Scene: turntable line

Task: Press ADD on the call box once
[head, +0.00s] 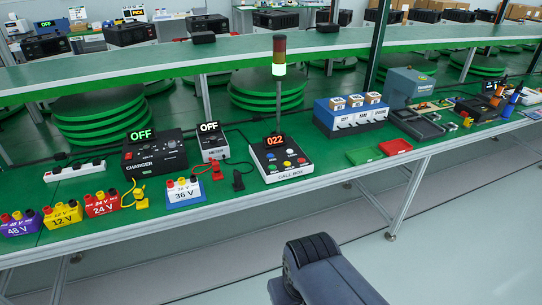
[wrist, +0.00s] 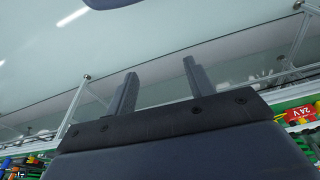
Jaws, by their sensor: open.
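The call box (head: 280,160) is a white and black box on the green bench top, in the middle of the head view. It has a display reading 022, several coloured buttons and a CALL BOX label on its front. The button labels are too small to read, so I cannot tell which one is ADD. In the head view my arm is at the bottom, in front of the bench and apart from the call box.
Left of the call box stand a charger (head: 155,155) reading OFF, a smaller OFF unit (head: 213,147) and several coloured voltage blocks, including the 36 V block (head: 184,192). Right are a green tray (head: 364,155) and a red tray (head: 395,146). A raised green shelf (head: 180,62) runs behind.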

